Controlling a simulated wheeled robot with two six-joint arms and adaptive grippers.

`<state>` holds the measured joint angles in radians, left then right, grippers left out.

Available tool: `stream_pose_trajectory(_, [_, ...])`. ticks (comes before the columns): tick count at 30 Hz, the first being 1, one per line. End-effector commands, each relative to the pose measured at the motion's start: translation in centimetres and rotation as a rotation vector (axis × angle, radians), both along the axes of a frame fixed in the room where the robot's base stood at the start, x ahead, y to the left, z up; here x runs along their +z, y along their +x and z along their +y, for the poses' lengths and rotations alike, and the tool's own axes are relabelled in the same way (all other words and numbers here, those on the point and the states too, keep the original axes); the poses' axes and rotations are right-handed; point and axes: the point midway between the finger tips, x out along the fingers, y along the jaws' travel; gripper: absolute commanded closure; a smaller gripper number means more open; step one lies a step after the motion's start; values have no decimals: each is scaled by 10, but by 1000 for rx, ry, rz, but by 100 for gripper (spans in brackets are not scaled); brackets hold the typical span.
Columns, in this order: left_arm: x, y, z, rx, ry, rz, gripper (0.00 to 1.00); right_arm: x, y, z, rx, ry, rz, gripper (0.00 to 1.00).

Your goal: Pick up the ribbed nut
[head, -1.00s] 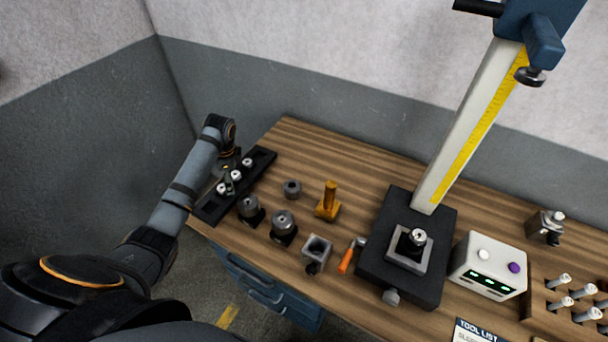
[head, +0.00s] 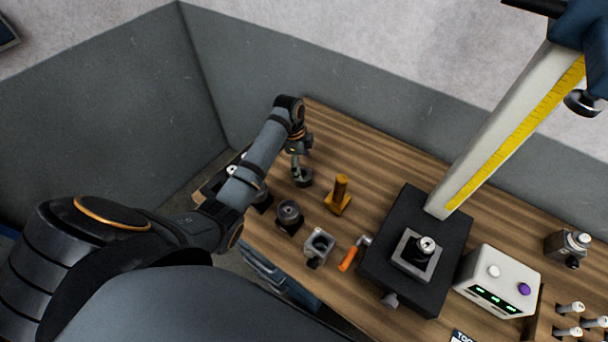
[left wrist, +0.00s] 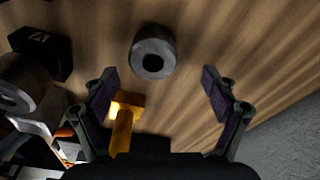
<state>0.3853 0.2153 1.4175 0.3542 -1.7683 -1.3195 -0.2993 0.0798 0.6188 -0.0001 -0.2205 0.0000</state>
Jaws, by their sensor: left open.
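The ribbed nut (head: 303,180) is a short dark grey ring with a central hole. It stands on the wooden bench behind the row of holders; it also shows in the left wrist view (left wrist: 153,46). My left gripper (head: 297,167) is just above and beside it in the head view, partly covering it. In the left wrist view the open fingers (left wrist: 159,76) sit apart on either side of the nut's line, with nothing between them clearly touching it. My right gripper is out of view.
A yellow post on a base (head: 340,192) stands close right of the nut. Round parts in black holders (head: 289,214), a grey square socket (head: 318,245) and an orange-handled tool (head: 349,259) are nearer. A height gauge base (head: 386,262) is at right. Bare bench lies behind the nut.

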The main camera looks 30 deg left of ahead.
Motion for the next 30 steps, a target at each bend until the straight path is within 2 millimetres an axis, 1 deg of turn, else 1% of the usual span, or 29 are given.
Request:
stream_pose_trajectory(1, [-3, -3, -2, 0, -2, 7, 14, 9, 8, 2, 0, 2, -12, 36])
stream_pose_trajectory(4, [-20, -6, -6, 1, -2, 8, 14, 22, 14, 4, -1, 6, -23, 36])
stream_pose_trajectory(6, [-34, -5, -7, 0, -2, 6, 14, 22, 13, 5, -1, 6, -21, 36])
stream_pose_trajectory(9, [-45, -5, -9, 0, -1, 5, 14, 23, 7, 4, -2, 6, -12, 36])
stream_pose_trajectory(13, [-48, -4, -9, 0, 0, 2, 14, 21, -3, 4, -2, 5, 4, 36])
stream_pose_trajectory(16, [-48, -4, -9, 0, 0, 2, 14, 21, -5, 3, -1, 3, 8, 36])
stream_pose_trajectory(17, [-48, -4, -9, 0, 0, 2, 17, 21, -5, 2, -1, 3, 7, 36])
stream_pose_trajectory(30, [-48, -4, -8, 1, 0, 2, 77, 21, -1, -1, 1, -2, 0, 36])
